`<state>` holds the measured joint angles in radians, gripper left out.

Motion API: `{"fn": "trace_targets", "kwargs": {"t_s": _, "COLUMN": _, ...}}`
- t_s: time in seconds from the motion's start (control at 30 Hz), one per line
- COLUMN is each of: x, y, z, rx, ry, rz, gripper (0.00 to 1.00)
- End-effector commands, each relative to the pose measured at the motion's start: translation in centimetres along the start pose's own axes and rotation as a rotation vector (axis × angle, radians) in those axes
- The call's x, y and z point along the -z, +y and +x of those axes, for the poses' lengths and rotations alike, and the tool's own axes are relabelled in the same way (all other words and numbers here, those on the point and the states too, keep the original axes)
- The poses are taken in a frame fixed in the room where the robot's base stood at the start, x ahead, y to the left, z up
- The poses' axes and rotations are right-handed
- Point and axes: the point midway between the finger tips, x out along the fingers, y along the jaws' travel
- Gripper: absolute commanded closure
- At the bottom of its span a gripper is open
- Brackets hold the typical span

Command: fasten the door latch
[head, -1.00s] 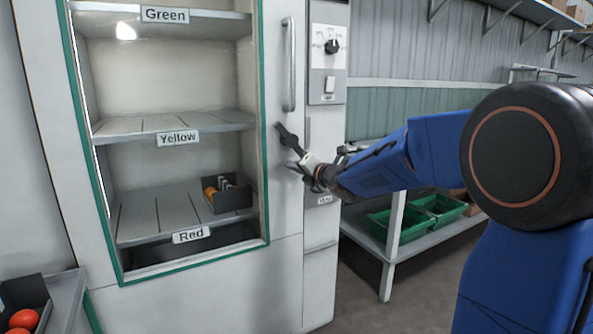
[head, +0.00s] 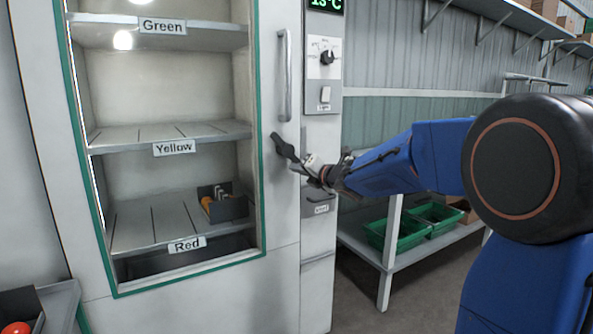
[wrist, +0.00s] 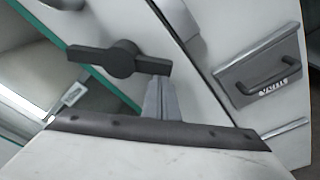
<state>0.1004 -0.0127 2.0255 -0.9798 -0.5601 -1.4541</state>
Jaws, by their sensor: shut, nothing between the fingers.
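The door latch (head: 284,147) is a dark bar handle with a round hub on the white front of the cabinet door (head: 284,220), right of the window. In the head view it slants from upper left to lower right. In the wrist view the latch (wrist: 122,58) shows whole, one arm left and one right of the hub. My gripper (head: 302,163) is shut and empty at the latch's lower right end. In the wrist view its fingertips (wrist: 164,84) are just below the right arm's end; whether they touch I cannot tell. The door looks closed.
A vertical door handle (head: 285,75) is above the latch. A control panel (head: 324,70) with a knob and switch is to the right. A drawer pull (wrist: 268,75) is right in the wrist view. Green crates (head: 405,230) stand on a low shelf. Behind the glass are labelled shelves (head: 170,135).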

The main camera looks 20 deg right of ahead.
Motion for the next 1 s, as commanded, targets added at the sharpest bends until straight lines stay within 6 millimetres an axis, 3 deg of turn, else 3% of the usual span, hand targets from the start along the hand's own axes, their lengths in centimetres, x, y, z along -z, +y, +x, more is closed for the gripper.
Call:
{"fn": "trace_targets", "kwargs": {"t_s": 0.47, "x": -0.8, "y": -0.1, "z": -0.1, "rx": 0.016, "ry": -0.001, "rz": -0.12, "gripper": 1.0}}
{"fn": "trace_targets", "kwargs": {"t_s": 1.0, "x": -3.7, "y": -0.1, "z": -0.5, "rx": 0.082, "ry": -0.001, "rz": -0.58, "gripper": 1.0}}
